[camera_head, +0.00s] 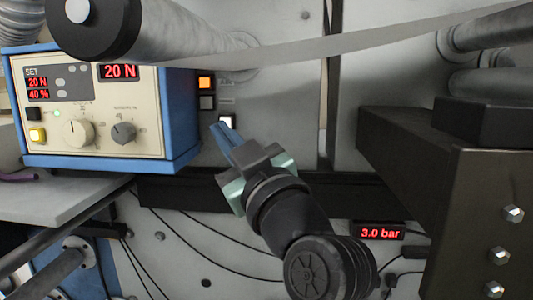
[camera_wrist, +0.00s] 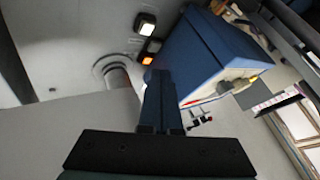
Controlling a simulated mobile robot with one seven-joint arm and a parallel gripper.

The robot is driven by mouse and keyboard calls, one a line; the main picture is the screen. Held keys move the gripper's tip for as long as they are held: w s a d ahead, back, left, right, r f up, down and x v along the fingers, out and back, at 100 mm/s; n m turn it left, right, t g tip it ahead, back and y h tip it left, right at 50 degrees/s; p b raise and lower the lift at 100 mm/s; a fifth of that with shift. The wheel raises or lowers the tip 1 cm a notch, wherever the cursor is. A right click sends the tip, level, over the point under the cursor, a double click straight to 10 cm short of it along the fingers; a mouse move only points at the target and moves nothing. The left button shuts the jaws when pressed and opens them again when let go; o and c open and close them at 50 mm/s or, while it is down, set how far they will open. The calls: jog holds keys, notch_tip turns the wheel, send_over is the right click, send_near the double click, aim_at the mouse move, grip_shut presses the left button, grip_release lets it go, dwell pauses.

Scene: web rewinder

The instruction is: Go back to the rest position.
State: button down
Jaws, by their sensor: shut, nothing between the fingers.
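My gripper (camera_head: 221,130) is in the middle of the head view, its blue fingers shut together with nothing between them. The fingertips point up and left, just below a white square button (camera_head: 226,121) on the grey machine panel. I cannot tell whether they touch it. In the wrist view the shut fingers (camera_wrist: 158,78) point up at the panel, with a lit white button (camera_wrist: 145,24) and a lit orange button (camera_wrist: 147,60) beyond them.
A blue and cream control box (camera_head: 95,115) with knobs and "20 N" displays stands left of my gripper. A roller (camera_head: 150,30) and a pale web (camera_head: 350,38) cross above. A dark block (camera_head: 470,170) stands right. A "3.0 bar" display (camera_head: 380,232) sits low right, near cables.

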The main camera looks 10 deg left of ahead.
jog(key=s+d+r+m+t+h, duration=0.5)
jog(key=s+m+h, duration=0.1)
jog(key=s, duration=0.2)
jog(key=s+d+r+m+t+h, duration=0.5)
jog(key=s+m+h, duration=0.1)
jog(key=s, duration=0.3)
jog(key=shift+d+h, duration=0.35)
jog(key=shift+h, duration=0.15)
